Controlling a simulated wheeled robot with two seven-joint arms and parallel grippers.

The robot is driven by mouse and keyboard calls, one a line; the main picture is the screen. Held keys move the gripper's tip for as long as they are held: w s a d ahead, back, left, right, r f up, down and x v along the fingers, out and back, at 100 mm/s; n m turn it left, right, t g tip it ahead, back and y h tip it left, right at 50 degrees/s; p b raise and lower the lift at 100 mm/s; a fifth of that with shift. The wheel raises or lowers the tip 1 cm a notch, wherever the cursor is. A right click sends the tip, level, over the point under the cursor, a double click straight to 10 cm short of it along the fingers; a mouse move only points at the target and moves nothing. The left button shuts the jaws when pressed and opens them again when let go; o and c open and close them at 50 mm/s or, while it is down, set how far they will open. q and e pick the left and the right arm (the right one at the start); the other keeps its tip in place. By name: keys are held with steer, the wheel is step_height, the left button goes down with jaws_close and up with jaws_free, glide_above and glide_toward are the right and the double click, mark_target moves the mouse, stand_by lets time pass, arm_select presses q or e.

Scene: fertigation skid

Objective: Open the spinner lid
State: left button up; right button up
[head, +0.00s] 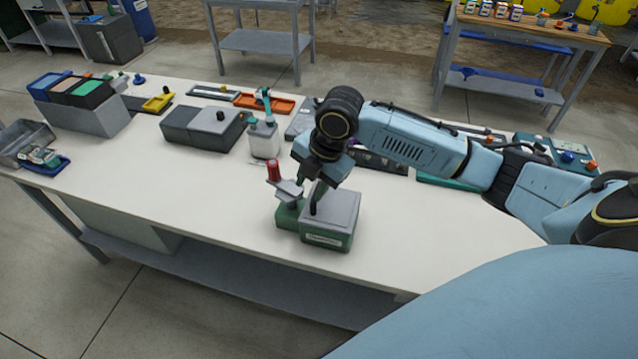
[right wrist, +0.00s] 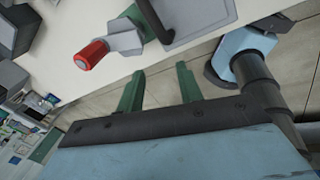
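The spinner (head: 327,238) is a squat green box near the front edge of the white table. Its grey lid (head: 340,208) lies flat on top and looks closed, with an upright black handle (head: 314,203) at its left side. A red-topped grey part (head: 274,171) stands beside it on the left. In the right wrist view I see the lid (right wrist: 205,18), the black handle (right wrist: 155,20) and the red knob (right wrist: 92,54). My right gripper (head: 311,186) is just above the lid's left side; its green fingers (right wrist: 158,88) are apart with nothing between them. My left gripper is out of view.
Behind the spinner stand a white bottle with a teal top (head: 265,138), a dark grey box (head: 205,128) and an orange tray (head: 264,103). Boxes and a metal tray (head: 22,141) fill the far left.

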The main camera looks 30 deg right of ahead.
steer(key=d+r+n, duration=0.4)
steer(key=d+r, duration=0.1)
steer(key=r, duration=0.2)
glide_above(331, 201)
steer(key=a, duration=0.3)
steer(key=shift+g+h, duration=0.3)
steer(key=shift+g, duration=0.1)
steer(key=f, duration=1.2)
steer(key=shift+w+f+b, duration=0.25)
steer(key=shift+w+b, duration=0.1)
steer(key=shift+w, duration=0.05)
jaws_close()
